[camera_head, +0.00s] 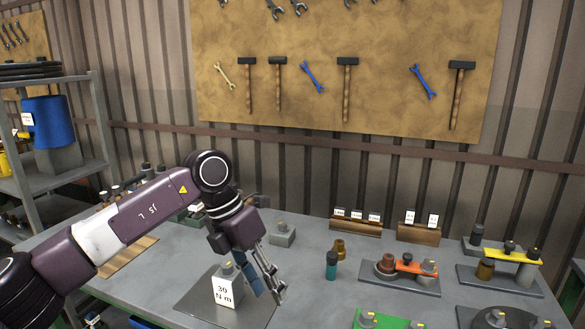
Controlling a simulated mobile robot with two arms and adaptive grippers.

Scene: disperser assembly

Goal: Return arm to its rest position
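My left arm (130,213) comes in from the left, bends at its elbow and points down over the grey workbench (310,275). My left gripper (277,292) hangs with its fingers downward, just right of a white "30 N m" sign block (227,290) on a dark plate (190,304). A blue piece (251,284) shows between the sign and the fingers; whether the gripper touches it is unclear. The fingers appear close together in side view, so their opening cannot be judged. My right gripper is not in view.
A teal cylinder (331,266) and a brass part (340,248) stand right of the gripper. Farther right are a fixture with an orange piece (404,266) and one with a yellow bar (512,256). A grey block (282,235) stands behind. Tools hang on the wall board (400,30).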

